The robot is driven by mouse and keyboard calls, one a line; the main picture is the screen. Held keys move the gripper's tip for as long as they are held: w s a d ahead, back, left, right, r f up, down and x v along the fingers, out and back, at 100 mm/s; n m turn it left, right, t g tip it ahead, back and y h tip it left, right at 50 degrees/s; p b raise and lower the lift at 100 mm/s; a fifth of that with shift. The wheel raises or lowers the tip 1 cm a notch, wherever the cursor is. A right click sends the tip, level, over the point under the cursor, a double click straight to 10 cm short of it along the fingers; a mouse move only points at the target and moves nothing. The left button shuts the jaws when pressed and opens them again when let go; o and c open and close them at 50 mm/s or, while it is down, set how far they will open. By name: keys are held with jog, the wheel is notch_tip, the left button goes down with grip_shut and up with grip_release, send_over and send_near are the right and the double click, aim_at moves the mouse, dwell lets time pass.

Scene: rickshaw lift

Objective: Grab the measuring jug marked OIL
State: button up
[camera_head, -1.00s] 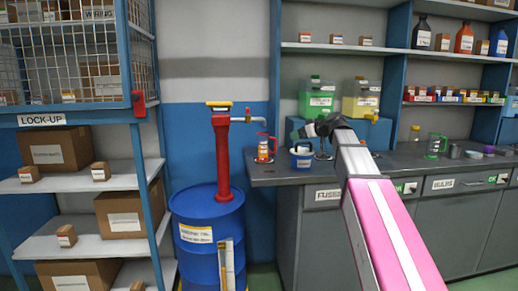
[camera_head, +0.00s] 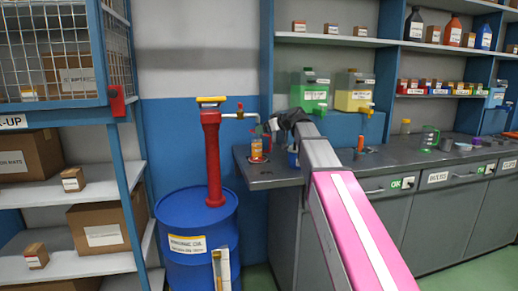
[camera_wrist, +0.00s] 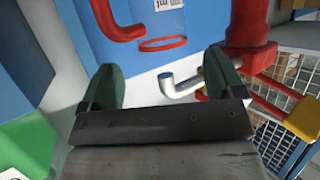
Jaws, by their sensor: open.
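My gripper (camera_head: 282,122) is just right of this jug in the head view, above a mostly hidden blue container (camera_head: 293,158). In the wrist view my gripper (camera_wrist: 164,86) is open and empty, its green fingers apart.
A red pump (camera_head: 211,155) with a white spout (camera_head: 238,115) stands on a blue drum (camera_head: 196,240) beside the counter; the spout shows between my fingers in the wrist view. Green (camera_head: 309,92) and yellow (camera_head: 354,93) containers stand behind. A green-handled jug (camera_head: 429,139) is farther right.

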aim_at(261, 145)
jog(key=x, duration=0.6)
jog(key=shift+s, duration=0.1)
jog(key=c, duration=1.4)
jog(key=shift+r, duration=0.15)
